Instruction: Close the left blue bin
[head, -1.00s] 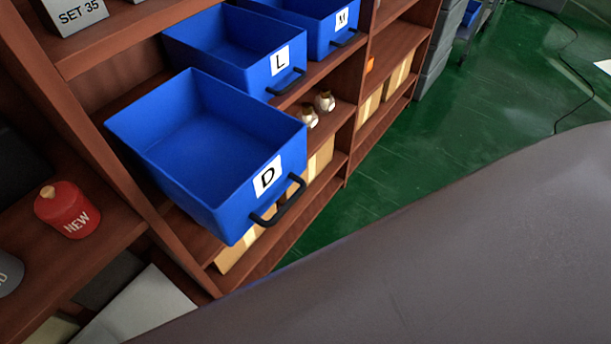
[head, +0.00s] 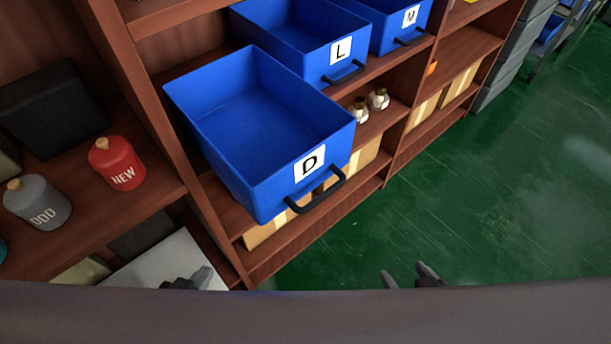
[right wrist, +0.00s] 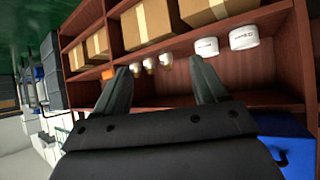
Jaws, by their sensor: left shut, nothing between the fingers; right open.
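The blue bin marked D (head: 250,175) is the leftmost of the blue bins in the head view. It juts well out of the shelf, is open at the top and looks empty, with a black handle (head: 318,193) on its front. My left gripper (head: 192,280) shows at the bottom left, below and apart from the bin; it is shut and empty. My right gripper (head: 413,274) is at the bottom, over the green floor, right of and apart from the bin. In the right wrist view its fingers (right wrist: 160,85) are open with nothing between them.
Blue bins marked L (head: 318,66) and M (head: 393,28) sit further right on the shelf. A red NEW bottle (head: 117,163) and a grey ODD bottle (head: 38,203) stand on the left shelf. The green floor (head: 470,200) in front is clear.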

